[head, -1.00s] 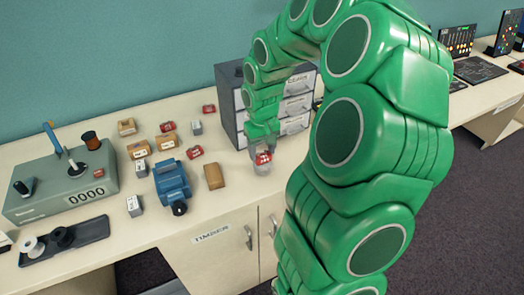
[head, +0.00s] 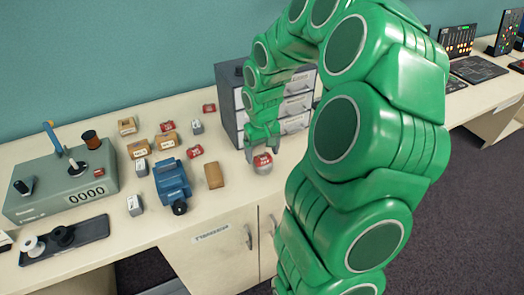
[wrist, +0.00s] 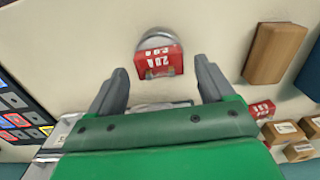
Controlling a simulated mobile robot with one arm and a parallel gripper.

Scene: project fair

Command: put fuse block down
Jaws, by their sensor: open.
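The red fuse block (head: 262,160) with white marking sits on a small round grey piece (head: 263,169) near the bench's front edge, before the drawer cabinet. In the wrist view the block (wrist: 158,62) lies over the grey round piece (wrist: 152,38) and looks slightly turned. My gripper (head: 263,150) is open just above and behind the block. In the wrist view its two fingers (wrist: 160,76) stand apart on either side of the block's near end, with visible gaps and no contact. The underside of the block is hidden.
A brown block (head: 214,175) and a blue device (head: 172,182) stand to the left. Several small red, grey and tan boxes lie further left. The grey drawer cabinet (head: 229,98) is close behind my gripper. Bare bench top lies between the brown block and the round piece.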

